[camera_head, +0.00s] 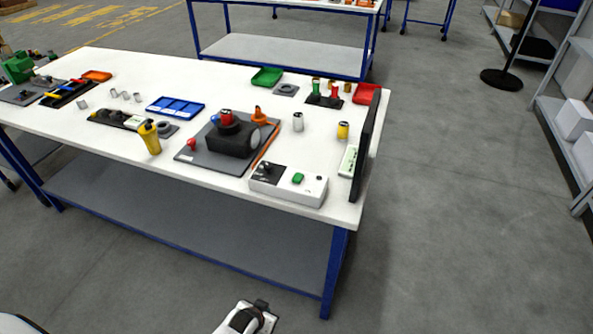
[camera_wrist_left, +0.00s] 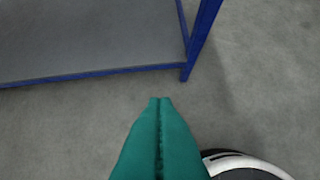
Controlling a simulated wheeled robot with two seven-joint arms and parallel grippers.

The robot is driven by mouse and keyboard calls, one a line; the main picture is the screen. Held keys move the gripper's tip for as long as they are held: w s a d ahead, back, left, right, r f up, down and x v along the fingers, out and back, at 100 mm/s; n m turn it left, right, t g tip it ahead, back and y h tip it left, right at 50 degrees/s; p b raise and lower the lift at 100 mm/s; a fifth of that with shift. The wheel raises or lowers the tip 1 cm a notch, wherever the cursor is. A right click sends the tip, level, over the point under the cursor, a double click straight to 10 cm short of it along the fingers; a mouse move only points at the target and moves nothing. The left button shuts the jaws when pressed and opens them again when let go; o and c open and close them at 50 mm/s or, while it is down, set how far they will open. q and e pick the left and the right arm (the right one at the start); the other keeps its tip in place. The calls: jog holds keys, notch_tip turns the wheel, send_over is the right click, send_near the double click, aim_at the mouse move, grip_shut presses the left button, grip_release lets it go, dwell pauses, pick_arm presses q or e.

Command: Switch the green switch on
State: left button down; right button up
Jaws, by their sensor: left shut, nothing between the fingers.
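The green switch (camera_head: 298,178) sits on top of a white control box (camera_head: 312,192), which lies near the front right edge of the white table (camera_head: 225,185). Whether the switch is on or off is too small to tell. My left gripper (camera_wrist_left: 160,101) has green fingers that are together and empty. It is over the bare floor in front of the table, away from the switch. The switch is not in the left wrist view. My right gripper is not in view.
A black upright panel (camera_head: 367,147) stands right of the box. A grey board (camera_head: 200,158) with a black device (camera_head: 230,140) lies to its left. A yellow bottle (camera_head: 150,138) and blue tray (camera_head: 175,107) are further left. The table's blue leg (camera_wrist_left: 200,35) is close by.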

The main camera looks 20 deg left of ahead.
pick_arm(q)
jog(key=w+r+t, duration=0.3)
jog(key=w+r, duration=1)
jog(key=r, duration=0.4)
jog(key=w+r+n+t, duration=0.1)
jog(key=w+r+t, duration=0.1)
jog(key=r, duration=0.9)
jog(key=w+r+t, duration=0.2)
jog(key=w+r, duration=0.1)
jog(key=r, duration=0.9)
jog(key=p, duration=0.2)
send_over(294, 186)
jog(key=f, duration=0.3)
jog(key=shift+w+f, duration=0.25)
jog(key=shift+f, duration=0.15)
jog(key=f+p, duration=0.1)
jog(key=f, duration=0.2)
jog(key=shift+s+f, duration=0.15)
jog(key=shift+s, duration=0.05)
jog(key=shift+s+f, duration=0.1)
jog(key=shift+f, duration=0.35)
